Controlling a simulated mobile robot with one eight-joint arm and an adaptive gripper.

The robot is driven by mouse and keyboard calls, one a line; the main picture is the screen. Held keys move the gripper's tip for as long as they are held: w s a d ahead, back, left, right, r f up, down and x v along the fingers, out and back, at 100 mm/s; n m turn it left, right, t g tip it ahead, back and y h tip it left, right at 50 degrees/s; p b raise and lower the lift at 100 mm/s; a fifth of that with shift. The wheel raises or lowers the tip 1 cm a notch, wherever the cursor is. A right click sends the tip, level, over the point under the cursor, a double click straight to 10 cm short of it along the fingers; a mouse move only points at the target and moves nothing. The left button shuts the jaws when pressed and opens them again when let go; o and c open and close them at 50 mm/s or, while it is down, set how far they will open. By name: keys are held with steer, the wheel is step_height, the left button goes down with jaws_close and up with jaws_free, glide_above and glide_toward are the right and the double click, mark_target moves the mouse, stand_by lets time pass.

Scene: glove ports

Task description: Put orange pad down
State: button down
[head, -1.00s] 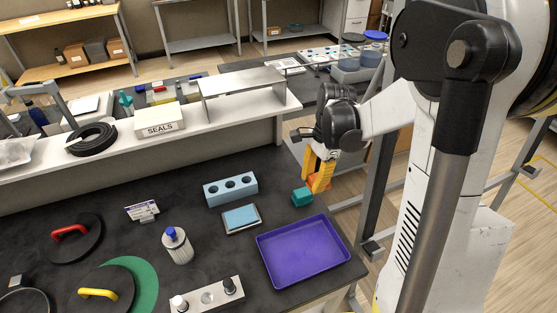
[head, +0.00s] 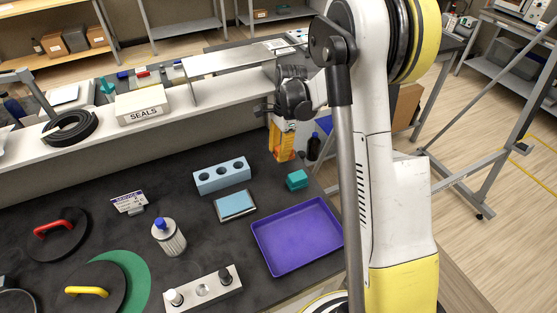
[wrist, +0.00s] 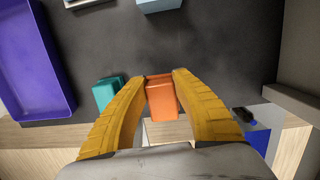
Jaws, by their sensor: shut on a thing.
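The orange pad (wrist: 162,101) shows in the wrist view between the two yellow fingers of my gripper (wrist: 160,78). The gripper is shut on it. In the head view my gripper (head: 283,152) hangs at the far right part of the dark bench, behind the teal block (head: 296,180). The fingers mostly hide the pad there. In the wrist view the teal block (wrist: 106,92) is just left of the left finger, close to it. I cannot tell whether the pad touches the bench top.
A purple tray (head: 298,236) lies at the bench's right front. A light-blue holed block (head: 222,177) and a blue-topped pad (head: 235,205) are left of the teal block. A dark bottle (head: 314,147) shows beyond the gripper. A raised shelf (head: 165,118) runs behind.

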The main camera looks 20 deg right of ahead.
steer(key=shift+f+b, duration=0.5)
steer(key=shift+f, duration=1.15)
steer(key=c, duration=1.1)
jaws_free()
steer(key=r+p, duration=0.1)
steer(key=r, duration=0.3)
steer(key=d+r+p, duration=0.1)
steer(key=r, duration=0.3)
steer(key=r+p, duration=0.1)
steer(key=r, duration=0.3)
steer(key=shift+w+d+p, duration=0.2)
steer(key=shift+d+p, duration=0.1)
steer(key=shift+d, duration=0.1)
steer(key=s+a+r+n+t+h, duration=0.1)
steer(key=s+a+r+n+t, duration=0.2)
steer(key=s+a+r+n, duration=0.35)
steer(key=s+a+r+n+t+h, duration=0.1)
steer(key=s+a+r+n+t, duration=0.15)
steer(key=s+r+n, duration=0.55)
steer(key=s+a+f+n+t, duration=0.2)
steer(key=s+n, duration=0.1)
steer(key=s, duration=0.5)
steer(key=shift+f, duration=0.3)
